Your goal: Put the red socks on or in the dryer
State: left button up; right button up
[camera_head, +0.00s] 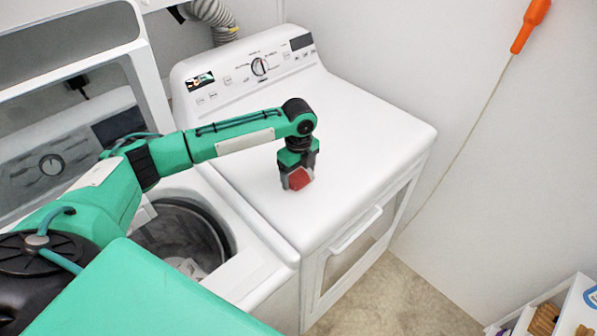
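The white dryer (365,140) stands at centre right, with a flat top and a closed front door. My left gripper (296,178) points down over the left part of the dryer top. A small red bundle, the red socks (301,178), shows between its dark fingers, and the gripper looks shut on it. The socks are at or just above the dryer top; I cannot tell if they touch it. My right gripper is not in view.
An open-lidded white washer (255,275) stands left of the dryer, with light cloth (188,267) in its drum. A box of items (560,312) is at the lower right. An orange-handled cord (530,27) hangs on the wall. Most of the dryer top is clear.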

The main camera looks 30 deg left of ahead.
aim_at(298, 172)
pick_arm(q)
notch_tip(298, 172, up, 12)
jog(key=b, duration=0.3)
jog(key=shift+r, duration=0.2)
dwell(0.6)
